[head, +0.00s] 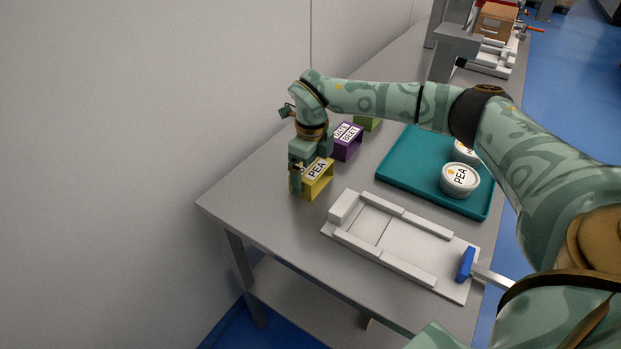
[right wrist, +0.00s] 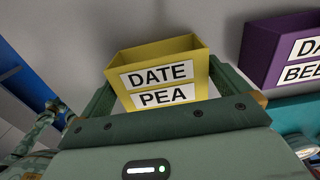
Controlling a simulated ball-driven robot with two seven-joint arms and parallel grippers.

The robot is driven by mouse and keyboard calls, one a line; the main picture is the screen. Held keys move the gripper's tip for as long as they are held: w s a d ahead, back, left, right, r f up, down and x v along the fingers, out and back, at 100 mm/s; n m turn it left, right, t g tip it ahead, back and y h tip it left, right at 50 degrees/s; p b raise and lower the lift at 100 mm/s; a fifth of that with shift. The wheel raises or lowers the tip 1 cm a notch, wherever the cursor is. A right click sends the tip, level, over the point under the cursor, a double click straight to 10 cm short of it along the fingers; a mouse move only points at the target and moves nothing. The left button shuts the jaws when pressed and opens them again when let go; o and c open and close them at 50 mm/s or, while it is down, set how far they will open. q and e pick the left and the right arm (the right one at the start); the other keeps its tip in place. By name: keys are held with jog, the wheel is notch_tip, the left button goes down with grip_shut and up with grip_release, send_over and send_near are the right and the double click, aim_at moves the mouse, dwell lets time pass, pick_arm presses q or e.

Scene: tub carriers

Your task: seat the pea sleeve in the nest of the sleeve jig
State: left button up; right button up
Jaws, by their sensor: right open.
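The pea sleeve (head: 321,184) is a yellow open-ended box near the table's left end. Its label reads PEA in the head view; in the right wrist view the sleeve (right wrist: 185,52) carries DATE and PEA labels. My right gripper (head: 309,166) is open and low over it. In the right wrist view its fingers stand on either side of the sleeve; whether they touch it I cannot tell. The sleeve jig (head: 420,239) is a white plate with side rails, an end block and a blue-tipped clamp (head: 466,264); its nest between the rails is empty.
A purple beet sleeve (head: 346,142) stands just behind the yellow one, and a green sleeve (head: 369,122) beyond it. A teal tray (head: 410,173) holds white tubs, one labelled PEA (head: 459,180). More fixtures stand at the table's far end. A wall runs along the left.

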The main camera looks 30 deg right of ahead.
jog(key=shift+f, duration=0.1)
jog(key=c, duration=0.8)
jog(key=shift+o, duration=0.2)
